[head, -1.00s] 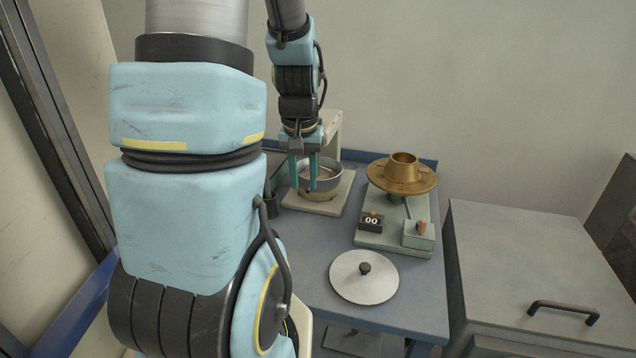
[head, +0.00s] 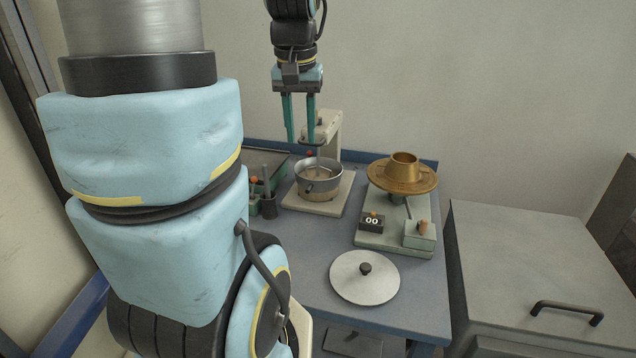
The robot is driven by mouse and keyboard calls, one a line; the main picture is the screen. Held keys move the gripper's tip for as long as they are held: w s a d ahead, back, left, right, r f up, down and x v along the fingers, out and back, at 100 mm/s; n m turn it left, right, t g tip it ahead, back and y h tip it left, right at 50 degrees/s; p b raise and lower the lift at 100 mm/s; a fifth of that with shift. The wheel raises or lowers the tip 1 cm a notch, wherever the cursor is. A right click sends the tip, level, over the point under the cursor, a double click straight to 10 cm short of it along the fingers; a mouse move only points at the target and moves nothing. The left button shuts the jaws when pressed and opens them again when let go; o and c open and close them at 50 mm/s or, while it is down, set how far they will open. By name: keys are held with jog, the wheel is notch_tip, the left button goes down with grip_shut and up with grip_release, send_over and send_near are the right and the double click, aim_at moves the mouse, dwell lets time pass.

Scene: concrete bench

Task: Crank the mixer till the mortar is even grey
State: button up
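The mixer (head: 335,132) is a cream stand with a base board at the back left of the blue bench. Its steel bowl (head: 319,184) sits on the board, with a stirrer partly showing inside. The colour and evenness of the mortar are too small to judge. A small red part, perhaps the crank knob (head: 310,153), shows at the stand above the bowl. My gripper (head: 301,140) hangs above the bowl, pointing down. Its two teal fingers are apart with nothing seen between them, and it appears clear of the bowl.
A brass flanged funnel (head: 402,176) stands on a green device with a counter (head: 371,221) reading 00. A round lid (head: 365,278) with a black knob lies at the bench front. A dark cup (head: 268,205) with tools stands left of the bowl. A grey cabinet (head: 530,240) stands right.

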notch_tip(320, 180, up, 6)
jog(key=p, duration=0.5)
jog(key=shift+r, duration=0.25)
jog(key=s+f+b, duration=0.1)
jog(key=s+f, duration=0.2)
jog(key=f, duration=0.4)
jog(key=s+a+f+b, duration=0.1)
jog(key=s+f+b, duration=0.1)
jog(key=f, duration=0.5)
jog(key=shift+s+a+f, duration=0.2)
jog(key=shift+s+a, duration=0.05)
jog(key=shift+s, duration=0.65)
